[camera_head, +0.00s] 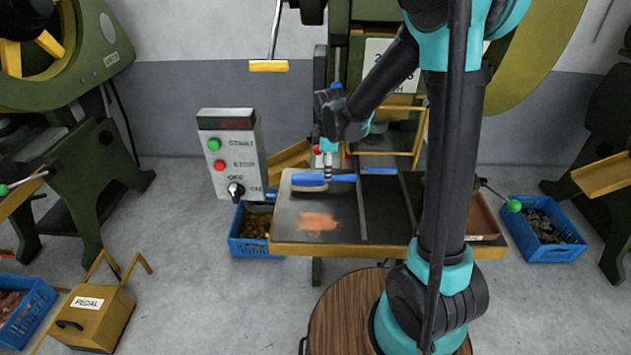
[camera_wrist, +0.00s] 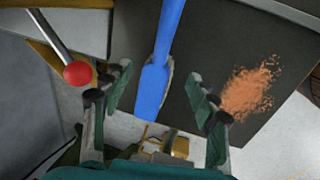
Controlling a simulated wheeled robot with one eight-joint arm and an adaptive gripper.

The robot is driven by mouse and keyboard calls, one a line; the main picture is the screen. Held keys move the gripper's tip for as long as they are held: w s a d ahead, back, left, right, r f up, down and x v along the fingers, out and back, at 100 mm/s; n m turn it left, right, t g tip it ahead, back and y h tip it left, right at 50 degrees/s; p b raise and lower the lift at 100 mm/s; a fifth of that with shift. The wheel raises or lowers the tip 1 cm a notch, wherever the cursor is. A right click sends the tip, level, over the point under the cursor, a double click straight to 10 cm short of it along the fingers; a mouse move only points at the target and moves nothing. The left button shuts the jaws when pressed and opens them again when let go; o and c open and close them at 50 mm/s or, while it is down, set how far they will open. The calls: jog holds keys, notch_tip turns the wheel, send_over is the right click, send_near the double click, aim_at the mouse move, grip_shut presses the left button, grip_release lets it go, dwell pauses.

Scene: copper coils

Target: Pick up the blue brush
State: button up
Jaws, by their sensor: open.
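The blue brush (camera_head: 310,180) lies on the dark top of the press table (camera_head: 290,215), with its bristle side down at the left and its handle pointing right. In the wrist view the brush (camera_wrist: 155,88) runs between the fingers, its handle toward the top edge. My gripper (camera_wrist: 158,78) is open, with one finger on each side of the brush and no visible contact. In the head view my gripper (camera_head: 328,160) is small and partly hidden by my wrist, just above the brush.
A copper-coloured dust patch (camera_head: 317,222) lies on the table in front of the brush. A red-ball lever (camera_wrist: 77,73) stands beside the left finger. A control box (camera_head: 232,155) stands left of the table. Blue crates (camera_head: 545,250) sit on the floor.

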jog(key=shift+w+a+f, duration=0.1)
jog(key=shift+w+f, duration=0.15)
jog(key=shift+f, duration=0.95)
jog(key=shift+w+f, duration=0.3)
jog(key=shift+f, duration=0.9)
jog(key=shift+w+a+f, duration=0.1)
jog(key=shift+w+f, duration=0.15)
jog(key=shift+f, duration=0.95)
grip_shut()
